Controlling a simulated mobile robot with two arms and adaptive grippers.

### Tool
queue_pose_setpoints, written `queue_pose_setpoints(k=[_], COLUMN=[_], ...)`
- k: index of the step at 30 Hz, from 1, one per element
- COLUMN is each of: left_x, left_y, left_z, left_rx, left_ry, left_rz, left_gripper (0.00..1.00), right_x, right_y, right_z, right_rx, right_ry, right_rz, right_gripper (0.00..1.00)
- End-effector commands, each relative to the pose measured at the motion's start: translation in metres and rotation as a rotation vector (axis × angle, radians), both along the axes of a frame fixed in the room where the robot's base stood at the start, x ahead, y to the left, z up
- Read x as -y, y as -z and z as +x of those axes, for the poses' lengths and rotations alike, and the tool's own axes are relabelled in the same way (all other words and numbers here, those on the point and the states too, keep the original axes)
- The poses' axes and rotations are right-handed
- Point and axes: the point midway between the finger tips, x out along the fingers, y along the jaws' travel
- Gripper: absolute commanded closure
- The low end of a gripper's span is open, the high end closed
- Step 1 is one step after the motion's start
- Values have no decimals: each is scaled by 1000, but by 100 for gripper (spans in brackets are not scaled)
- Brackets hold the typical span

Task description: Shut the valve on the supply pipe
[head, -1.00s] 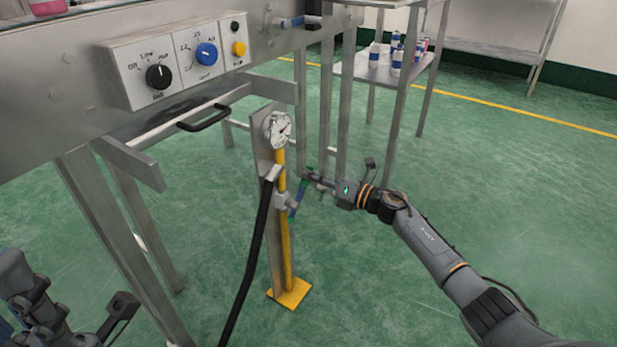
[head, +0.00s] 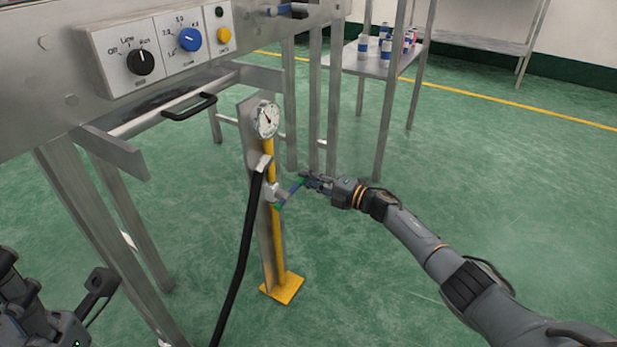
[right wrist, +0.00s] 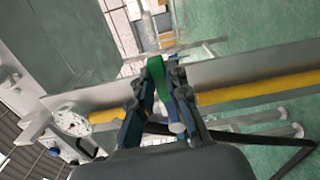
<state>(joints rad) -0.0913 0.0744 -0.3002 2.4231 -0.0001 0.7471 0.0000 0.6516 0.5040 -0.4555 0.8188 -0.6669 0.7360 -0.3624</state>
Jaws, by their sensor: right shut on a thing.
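The yellow supply pipe (head: 283,250) stands upright on a yellow foot plate and also crosses the right wrist view (right wrist: 255,87). Its valve (head: 271,193) sits partway up, with a blue and green lever (head: 290,193) slanting up and right from it. My right gripper (head: 306,181) is shut on the lever's outer end. In the right wrist view the lever's green part (right wrist: 157,74) shows between the fingers (right wrist: 158,92). A round gauge (head: 266,119) tops the pipe.
A black hose (head: 246,245) runs down beside the pipe. A steel machine frame with a control panel (head: 160,45) and black handle (head: 190,107) stands left. A steel table (head: 372,64) with several cans is behind. The floor at right is clear.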

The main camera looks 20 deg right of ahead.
Motion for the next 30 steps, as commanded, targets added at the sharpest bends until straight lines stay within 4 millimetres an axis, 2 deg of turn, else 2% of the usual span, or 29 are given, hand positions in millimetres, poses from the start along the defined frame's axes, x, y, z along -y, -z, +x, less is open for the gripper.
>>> queue_pose_setpoints(k=[21,22,25,30], left_x=[0,0,0,0], left_y=[-3,-3,-3,-3], left_z=[-2,-2,-2,-2], left_rx=[16,16,16,16], left_ry=[0,0,0,0], left_rz=[0,-1,-1,-1], left_gripper=[60,60,60,60], right_x=[1,1,1,1], right_y=[8,8,8,7], right_z=[0,0,0,0], right_rx=[-50,-50,-49,-47], right_ry=[4,4,3,2], right_rz=[61,61,60,59], right_gripper=[100,81,61,61])
